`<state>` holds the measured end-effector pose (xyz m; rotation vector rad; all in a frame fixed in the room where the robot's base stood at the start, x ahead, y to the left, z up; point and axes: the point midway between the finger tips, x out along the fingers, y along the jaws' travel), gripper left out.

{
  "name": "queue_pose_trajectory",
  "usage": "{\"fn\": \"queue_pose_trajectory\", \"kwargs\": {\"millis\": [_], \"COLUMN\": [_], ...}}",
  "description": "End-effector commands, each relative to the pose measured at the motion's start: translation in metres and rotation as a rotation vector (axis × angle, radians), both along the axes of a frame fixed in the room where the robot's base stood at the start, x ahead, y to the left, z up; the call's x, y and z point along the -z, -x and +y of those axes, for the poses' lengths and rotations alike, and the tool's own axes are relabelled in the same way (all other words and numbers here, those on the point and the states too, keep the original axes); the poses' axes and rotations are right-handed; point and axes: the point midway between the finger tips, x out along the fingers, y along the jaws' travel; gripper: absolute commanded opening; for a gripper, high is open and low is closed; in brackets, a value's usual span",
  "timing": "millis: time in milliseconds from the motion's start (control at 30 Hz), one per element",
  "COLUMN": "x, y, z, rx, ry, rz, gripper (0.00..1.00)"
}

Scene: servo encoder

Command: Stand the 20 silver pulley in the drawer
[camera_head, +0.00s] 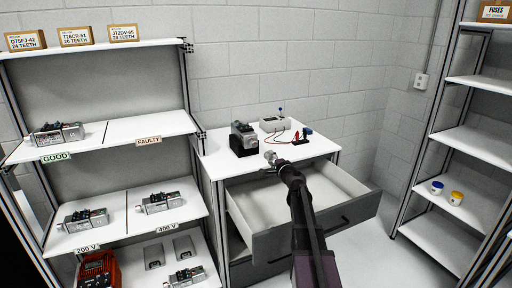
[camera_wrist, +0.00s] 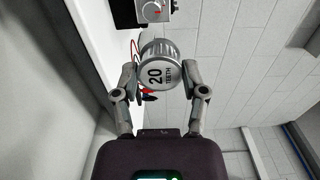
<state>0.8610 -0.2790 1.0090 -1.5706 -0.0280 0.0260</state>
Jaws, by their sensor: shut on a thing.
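My gripper (camera_wrist: 160,80) is shut on the silver pulley (camera_wrist: 158,66) in the wrist view. The pulley's flat face points at the wrist camera and reads "20 TEETH", turned sideways. In the head view my gripper (camera_head: 272,162) is near the front edge of the white worktop, above the back left part of the open drawer (camera_head: 345,188). The pulley shows there only as a small grey shape at the arm's tip. The visible part of the drawer's white floor is bare. My arm hides part of the drawer's front and inside.
On the worktop (camera_head: 222,160) stand a black device (camera_head: 243,138), a light grey meter box (camera_head: 273,123) and red and black leads (camera_head: 301,138). A shelf unit with servos stands at left. A right shelf holds a blue-and-white jar (camera_head: 437,187) and a yellow one (camera_head: 456,197).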

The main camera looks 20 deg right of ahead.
Motion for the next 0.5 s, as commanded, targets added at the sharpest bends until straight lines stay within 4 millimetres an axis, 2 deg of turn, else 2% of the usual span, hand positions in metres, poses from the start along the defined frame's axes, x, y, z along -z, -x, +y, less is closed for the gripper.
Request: {"fn": "queue_pose_trajectory", "kwargs": {"millis": [500], "x": [-0.010], "y": [0.029], "z": [-0.001], "rx": [0.000], "ry": [0.000], "rz": [0.000], "gripper": [0.10]}}
